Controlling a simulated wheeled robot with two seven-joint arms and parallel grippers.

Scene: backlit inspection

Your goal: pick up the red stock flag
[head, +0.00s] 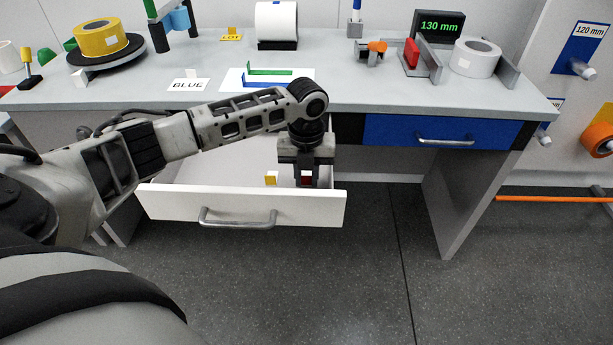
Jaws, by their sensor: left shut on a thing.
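The red stock flag (307,177) is a small dark red block low in the open white drawer (165,203), near its front wall. My left gripper (306,180) points down into the drawer and is shut on the red flag, with its fingers hiding part of it. A small yellow flag (271,178) with a pale top stands in the drawer just left of the gripper, apart from it. My right gripper is not in view.
The grey desk top (365,92) lies behind and above the drawer. It carries a yellow roll (101,40), a white roll (276,22), a white tape roll (475,58) and a 130 mm display (438,27). A closed blue drawer (385,132) is at the right.

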